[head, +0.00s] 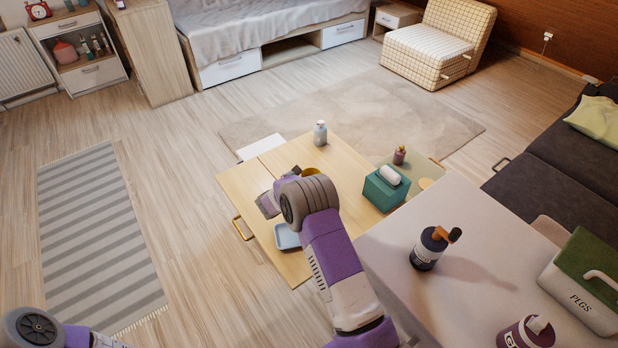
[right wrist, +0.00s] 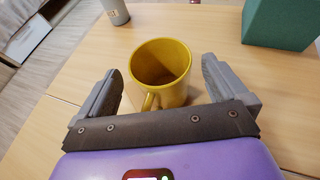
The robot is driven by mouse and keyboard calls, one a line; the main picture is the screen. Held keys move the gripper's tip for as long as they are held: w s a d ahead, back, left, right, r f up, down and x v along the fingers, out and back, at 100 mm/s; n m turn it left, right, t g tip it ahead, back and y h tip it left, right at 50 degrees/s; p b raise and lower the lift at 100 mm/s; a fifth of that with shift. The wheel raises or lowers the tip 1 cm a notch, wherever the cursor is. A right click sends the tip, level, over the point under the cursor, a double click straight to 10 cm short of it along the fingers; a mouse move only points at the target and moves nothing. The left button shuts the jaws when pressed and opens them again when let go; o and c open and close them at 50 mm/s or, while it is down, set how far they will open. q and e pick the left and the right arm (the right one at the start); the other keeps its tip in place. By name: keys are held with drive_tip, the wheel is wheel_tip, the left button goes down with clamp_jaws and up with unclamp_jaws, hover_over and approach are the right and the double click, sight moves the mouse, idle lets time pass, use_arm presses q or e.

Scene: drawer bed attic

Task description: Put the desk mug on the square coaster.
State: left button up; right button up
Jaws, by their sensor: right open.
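The yellow desk mug (right wrist: 166,92) stands upright on the wooden desk in the right wrist view, its handle towards my palm. In the head view only part of the mug (head: 312,171) shows behind my right wrist. My right gripper (right wrist: 160,68) is open, with one finger on each side of the mug; I cannot tell whether either finger touches it. The gripper also shows in the head view (head: 280,190), partly hidden by my arm. The square coaster, light blue (head: 287,237), lies on the desk nearer to me. My left gripper is out of view.
A grey-white bottle (head: 320,134) stands at the desk's (head: 340,160) back edge. A green tissue box (head: 386,187) and a small dark red bottle (head: 399,155) stand to the right.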

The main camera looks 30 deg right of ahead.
drive_tip(key=p+v, duration=0.2)
drive_tip(key=v, duration=0.8)
drive_tip(key=shift+d, duration=0.1)
